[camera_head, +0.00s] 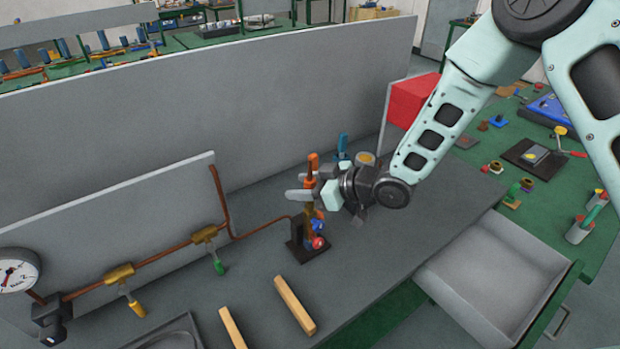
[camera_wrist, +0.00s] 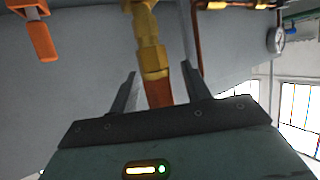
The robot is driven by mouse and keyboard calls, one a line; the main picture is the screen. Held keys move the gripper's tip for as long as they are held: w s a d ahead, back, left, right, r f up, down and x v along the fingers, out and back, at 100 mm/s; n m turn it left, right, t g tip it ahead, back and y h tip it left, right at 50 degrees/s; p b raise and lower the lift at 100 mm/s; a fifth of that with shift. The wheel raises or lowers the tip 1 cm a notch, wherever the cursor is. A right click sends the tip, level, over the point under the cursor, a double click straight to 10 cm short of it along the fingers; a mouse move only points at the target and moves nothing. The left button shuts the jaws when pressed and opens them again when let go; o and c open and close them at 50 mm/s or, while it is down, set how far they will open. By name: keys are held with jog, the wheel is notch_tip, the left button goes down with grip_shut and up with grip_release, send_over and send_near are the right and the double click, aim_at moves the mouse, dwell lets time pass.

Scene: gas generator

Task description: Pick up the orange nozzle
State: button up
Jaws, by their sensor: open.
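The orange nozzle (camera_head: 312,163) stands upright on a brass fitting (camera_head: 309,217) above a small dark stand (camera_head: 299,243) on the grey bench. My gripper (camera_head: 304,185) is open at the nozzle's height, with its fingers pointing left. In the wrist view, the orange nozzle (camera_wrist: 158,93) lies between the two spread fingers of my gripper (camera_wrist: 159,70), with the brass fitting (camera_wrist: 149,42) beyond it in the picture. I see a gap by the left finger; the right finger is close to the nozzle, and contact is unclear.
An orange handle (camera_wrist: 41,40) shows at the wrist view's upper left. Copper pipe with brass valves (camera_head: 119,274) and a gauge (camera_head: 15,270) runs left of the stand. Two wooden bars (camera_head: 294,305) lie in front. A red box (camera_head: 410,100) stands behind; an open drawer (camera_head: 495,275) is at right.

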grip_shut()
dwell(0.3)
